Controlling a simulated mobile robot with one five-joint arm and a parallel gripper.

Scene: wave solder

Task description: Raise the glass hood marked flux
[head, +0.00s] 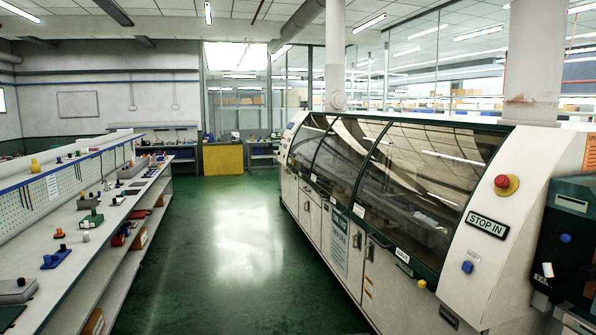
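The long white machine (320,215) on the right has a row of curved, tinted glass hoods along its top. I see a near hood (425,185), a middle hood (345,155) and a far hood (308,142). All appear lowered, with dark frames. Small white labels sit along their lower edges: a near label (403,255), a middle label (359,210) and a far label (314,177). Their lettering is too small to read surely, so I cannot tell which hood is marked flux. My gripper is not in view.
A clear green floor aisle (235,240) runs between the machine and a long workbench (90,225) with small fixtures on the left. A red stop button (505,185) and "STOP IN" sign (486,225) are on the machine's near end. A yellow cabinet (223,159) stands at the back.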

